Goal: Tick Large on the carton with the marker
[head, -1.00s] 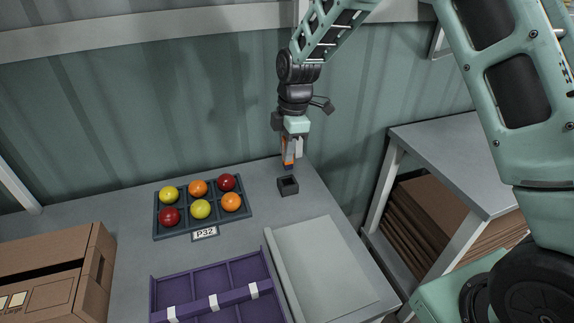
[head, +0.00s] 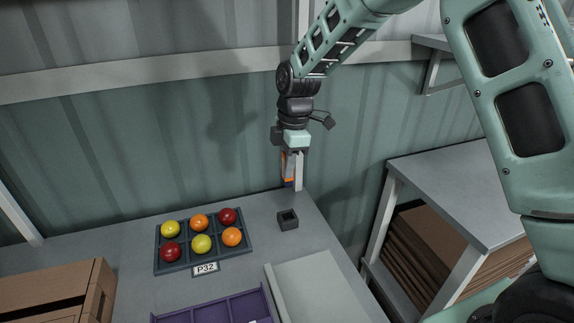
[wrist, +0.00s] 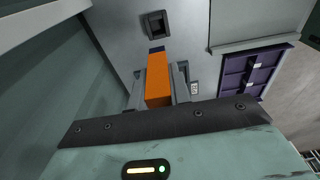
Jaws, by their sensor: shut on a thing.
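My gripper (head: 294,182) is shut on the orange marker (head: 287,174), which hangs upright with its dark blue end down. The marker also shows in the wrist view (wrist: 159,82), between the fingers. It is clear of the small dark square holder (head: 288,221), which stands empty on the table just in front of and below it. The holder also shows in the wrist view (wrist: 155,24). The brown carton (head: 98,294) is at the lower left of the head view, cut off by the frame. Its printed face with the Large box is out of view.
A dark tray (head: 245,249) of red, orange and yellow tomatoes, with a P32 label (head: 206,268), sits between carton and holder. A purple divided tray (head: 225,304) and a pale grey panel (head: 318,295) lie nearer. A corrugated wall (head: 150,140) stands close behind my gripper.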

